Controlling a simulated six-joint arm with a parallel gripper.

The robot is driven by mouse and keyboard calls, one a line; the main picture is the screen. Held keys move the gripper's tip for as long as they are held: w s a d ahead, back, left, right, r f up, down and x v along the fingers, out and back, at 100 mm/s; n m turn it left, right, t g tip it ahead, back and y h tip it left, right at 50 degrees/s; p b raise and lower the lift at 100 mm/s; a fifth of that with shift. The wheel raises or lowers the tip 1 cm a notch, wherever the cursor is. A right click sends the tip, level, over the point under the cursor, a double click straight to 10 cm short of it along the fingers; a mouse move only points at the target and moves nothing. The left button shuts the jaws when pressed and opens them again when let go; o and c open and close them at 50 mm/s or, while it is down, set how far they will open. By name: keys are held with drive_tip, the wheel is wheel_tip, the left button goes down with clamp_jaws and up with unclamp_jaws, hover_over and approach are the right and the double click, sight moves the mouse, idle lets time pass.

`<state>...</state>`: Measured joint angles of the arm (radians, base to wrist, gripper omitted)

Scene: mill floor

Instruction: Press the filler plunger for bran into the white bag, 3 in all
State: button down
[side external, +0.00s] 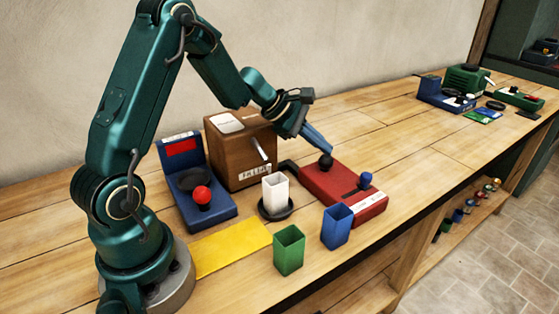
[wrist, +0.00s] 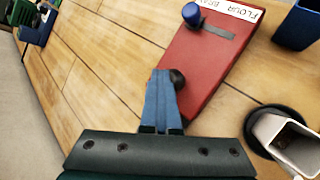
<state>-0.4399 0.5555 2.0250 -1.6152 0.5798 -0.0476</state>
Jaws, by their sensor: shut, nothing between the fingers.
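The red filler box (side external: 340,188) sits on the bench and has a round black knob (side external: 325,161) on top, taken as the plunger. A blue knob (side external: 366,178) stands at one end of a dark slot, beside a white label. The label reads FLOUR and BRAN in the wrist view (wrist: 228,8); which word the blue knob is at, I cannot tell. My gripper (side external: 329,150) is shut and empty, fingertips at the black knob (wrist: 179,78), partly covering it; contact is unclear.
A brown wooden box (side external: 240,150) with a crank and a blue scale (side external: 195,190) with a red knob stand left of the filler. Green (side external: 289,250) and blue (side external: 337,227) open containers stand in front. A yellow mat (side external: 230,248) lies nearby.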

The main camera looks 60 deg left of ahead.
drive_tip(key=shift+r, duration=1.3)
drive_tip(key=shift+r, duration=2.55)
wheel_tip(320, 180, up, 4)
drive_tip(key=shift+f, duration=0.1)
idle(0.4)
hover_over(321, 157)
drive_tip(key=shift+f, duration=4.45)
